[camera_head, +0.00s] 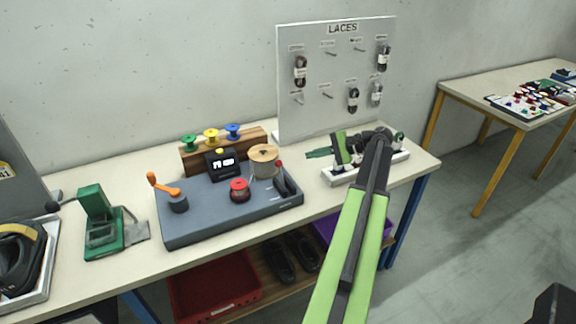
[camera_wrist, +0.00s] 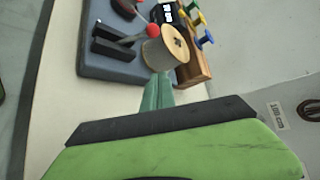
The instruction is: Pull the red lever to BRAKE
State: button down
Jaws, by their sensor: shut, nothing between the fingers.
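The red lever is a thin grey rod with a red knob (camera_head: 279,163) on a black slotted block (camera_head: 287,182) at the right end of the grey winder base (camera_head: 225,215). In the wrist view the red knob (camera_wrist: 153,30) is beside the tan spool, its rod running left to the black block (camera_wrist: 112,44). No BRAKE lettering is readable. My gripper (camera_head: 311,154) points left, its teal fingers shut and empty. In the head view its tips are right of the knob and apart from it. In the wrist view the gripper (camera_wrist: 158,90) shows below the spool.
The tan spool (camera_head: 263,160) stands close beside the knob. The laces board (camera_head: 335,85) stands behind. A white tray (camera_head: 337,180) lies under my gripper. A green press (camera_head: 97,218) stands left.

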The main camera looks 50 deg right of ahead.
aim_at(281, 174)
jog(key=shift+w, duration=0.1)
jog(key=b+x, duration=0.4)
jog(key=x, duration=0.6)
jog(key=shift+w+a+f+b, duration=0.1)
jog(key=shift+a+f+b, duration=0.05)
jog(key=shift+f+b, duration=0.15)
jog(key=shift+s+a+r+p, duration=0.4)
jog(key=shift+a+r+p, duration=0.1)
jog(key=shift+r+p, duration=0.1)
jog(key=shift+s+a+r+p, duration=0.45)
jog(key=shift+r+p, duration=0.15)
jog(key=shift+r, duration=0.05)
jog(key=shift+s+a+r, duration=0.15)
jog(key=shift+s+a, duration=0.1)
jog(key=shift+a, duration=0.05)
